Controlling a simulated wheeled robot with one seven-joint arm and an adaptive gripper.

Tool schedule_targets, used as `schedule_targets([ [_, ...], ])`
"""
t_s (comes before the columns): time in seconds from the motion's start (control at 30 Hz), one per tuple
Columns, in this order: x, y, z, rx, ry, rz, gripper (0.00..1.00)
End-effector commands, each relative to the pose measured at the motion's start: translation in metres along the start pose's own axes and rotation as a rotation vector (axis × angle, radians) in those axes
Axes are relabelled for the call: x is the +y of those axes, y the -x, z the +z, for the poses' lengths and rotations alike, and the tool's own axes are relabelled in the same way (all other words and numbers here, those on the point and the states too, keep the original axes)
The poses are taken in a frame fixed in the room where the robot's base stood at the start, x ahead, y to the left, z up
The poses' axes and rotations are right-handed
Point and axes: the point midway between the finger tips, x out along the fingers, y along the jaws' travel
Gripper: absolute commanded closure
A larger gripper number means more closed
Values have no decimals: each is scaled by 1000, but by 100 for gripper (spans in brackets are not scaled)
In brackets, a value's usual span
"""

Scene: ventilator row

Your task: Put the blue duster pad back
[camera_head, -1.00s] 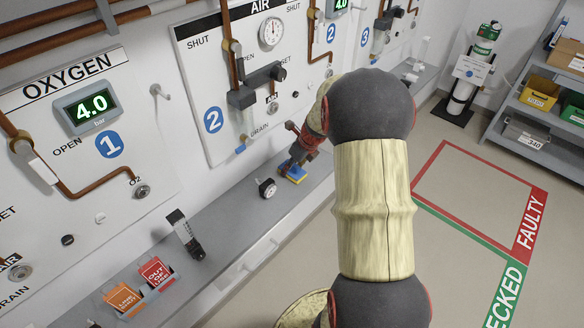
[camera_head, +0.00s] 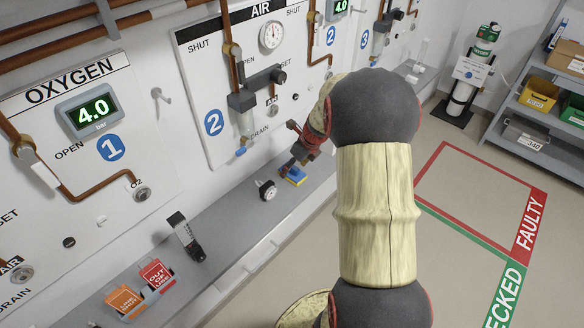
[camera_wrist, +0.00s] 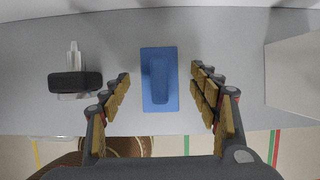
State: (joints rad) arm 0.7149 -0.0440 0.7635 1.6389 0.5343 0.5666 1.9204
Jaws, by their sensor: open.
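The blue duster pad (camera_wrist: 146,92) lies on the grey shelf, seen from above in the wrist view with a raised blue grip along its middle. In the wrist view my gripper (camera_wrist: 160,88) is open, with one finger to the left of the pad and one to the right. There are gaps between the fingers and the pad. The pad's underside is hidden in the wrist view.
A black-knobbed fitting (camera_wrist: 75,82) lies on the shelf left of the pad; it also shows in the head view (camera_head: 266,190). A flowmeter-like item (camera_head: 186,238) and orange and red tags (camera_head: 157,274) sit further along the shelf (camera_head: 236,222). The wall panel's drain valve hangs above.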

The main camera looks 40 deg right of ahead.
Motion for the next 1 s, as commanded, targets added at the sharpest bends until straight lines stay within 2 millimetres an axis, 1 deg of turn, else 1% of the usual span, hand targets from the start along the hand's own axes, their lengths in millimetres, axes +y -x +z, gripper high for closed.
schedule_targets([
  [0.03,-1,15,2,-2,-1,-3,38],
  [0.2,0,51,2,-2,-1,-2,38],
  [0.3,-1,70,2,-2,-1,-2,38],
  [0.43,0,88,1,-1,-1,-1,38],
  [0.57,0,99,1,-1,-1,0,38],
  [0.67,6,106,4,-2,41,0,38],
  [0.77,31,124,17,-3,211,1,38],
  [0.87,76,153,33,-5,530,2,38],
  [0.9,99,167,38,-6,687,1,38],
  [0.93,116,177,41,-6,810,0,38],
  [0.97,133,188,42,-7,934,-1,38],
  [1.0,154,202,42,-8,1099,-4,38],
])
